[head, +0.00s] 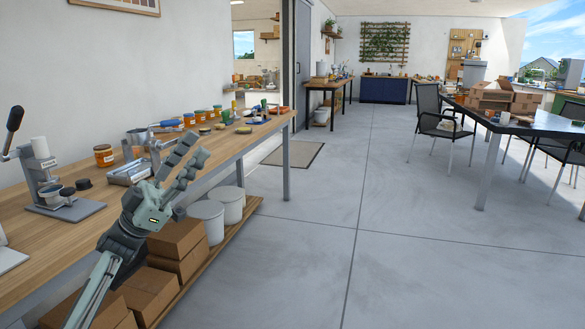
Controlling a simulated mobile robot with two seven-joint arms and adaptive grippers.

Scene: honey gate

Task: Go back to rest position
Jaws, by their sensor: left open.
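My left gripper (187,162) comes in from the lower left in the head view. Its two grey fingers are apart, with nothing seen between them. It is in front of the long wooden workbench (38,217), overlapping the bench's front edge in the picture. Whether it touches the bench I cannot tell. My right gripper is not in view.
A lever press (45,180), an orange-brown jar (104,156) and several small jars stand on the bench. White buckets (229,203) and cardboard boxes (177,238) fill the shelf below. The concrete floor (375,245) is clear; a dark table (530,122) with chairs stands right.

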